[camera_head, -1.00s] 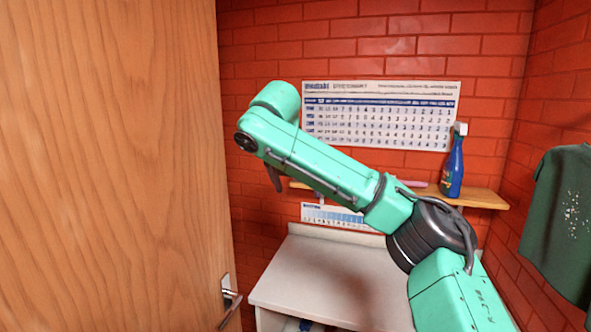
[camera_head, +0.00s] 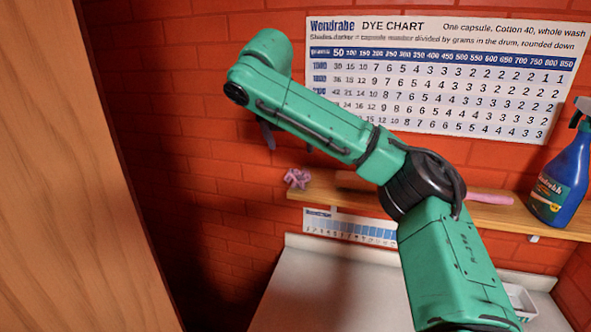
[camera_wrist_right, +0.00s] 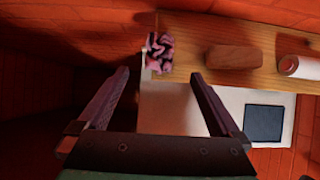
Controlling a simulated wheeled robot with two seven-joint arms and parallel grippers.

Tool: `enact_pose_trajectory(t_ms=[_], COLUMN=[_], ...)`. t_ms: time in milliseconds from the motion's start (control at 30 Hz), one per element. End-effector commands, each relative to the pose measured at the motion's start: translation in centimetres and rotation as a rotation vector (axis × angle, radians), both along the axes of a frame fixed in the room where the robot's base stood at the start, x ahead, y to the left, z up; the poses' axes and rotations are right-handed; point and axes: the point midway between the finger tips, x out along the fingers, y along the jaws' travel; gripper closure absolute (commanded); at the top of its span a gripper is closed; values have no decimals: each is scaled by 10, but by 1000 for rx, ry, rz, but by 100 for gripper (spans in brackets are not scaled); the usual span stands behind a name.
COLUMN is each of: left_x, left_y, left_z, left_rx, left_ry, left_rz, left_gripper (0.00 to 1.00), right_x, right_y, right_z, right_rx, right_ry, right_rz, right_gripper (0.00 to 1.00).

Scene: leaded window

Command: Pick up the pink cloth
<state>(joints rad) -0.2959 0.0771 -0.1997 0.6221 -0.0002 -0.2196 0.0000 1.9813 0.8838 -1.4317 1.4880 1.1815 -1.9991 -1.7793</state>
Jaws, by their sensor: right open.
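The pink cloth (camera_head: 297,178) is a small crumpled heap at the left end of the wooden shelf. In the right wrist view the cloth (camera_wrist_right: 159,52) looks pink with dark folds or pattern, beyond my fingertips and roughly midway between them. My right gripper (camera_head: 268,136) hangs from the end of the green arm, above and a little left of the cloth in the head view. In the wrist view its fingers (camera_wrist_right: 161,76) are wide apart with nothing between them. My left gripper is not in view.
The shelf (camera_head: 388,198) also carries a brown block (camera_wrist_right: 235,58), a pink-white roll (camera_head: 490,198) and a blue spray bottle (camera_head: 562,180). A white counter (camera_head: 330,285) lies below. A dye chart (camera_head: 440,75) hangs on the brick wall. A wooden door (camera_head: 60,180) stands at the left.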

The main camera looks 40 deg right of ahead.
Motion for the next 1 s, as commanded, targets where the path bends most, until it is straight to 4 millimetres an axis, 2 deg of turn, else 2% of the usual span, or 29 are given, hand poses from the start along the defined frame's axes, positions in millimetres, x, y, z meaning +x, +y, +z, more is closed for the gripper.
enact_pose_trajectory(t_ms=[367, 467, 600, 700, 933, 967, 1000], left_x=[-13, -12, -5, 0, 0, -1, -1], left_y=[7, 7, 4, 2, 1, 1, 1], left_z=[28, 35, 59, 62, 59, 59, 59], left_rx=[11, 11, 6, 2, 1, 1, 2], left_ry=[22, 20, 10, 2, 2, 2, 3], left_rz=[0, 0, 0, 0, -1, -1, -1], left_gripper=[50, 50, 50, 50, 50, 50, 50], right_x=[25, 29, 40, 45, 47, 47, 47], right_y=[-37, -42, -53, -59, -61, -61, -61], right_z=[-67, -76, -94, -112, -120, -120, -120], right_rx=[-1, -1, -2, -1, 0, 0, 0], right_ry=[3, 4, 6, 3, 1, 1, 1], right_rz=[-2, -1, -2, -1, -1, -1, -1], right_gripper=[0, 0, 0, 0, 0, 8, 23])
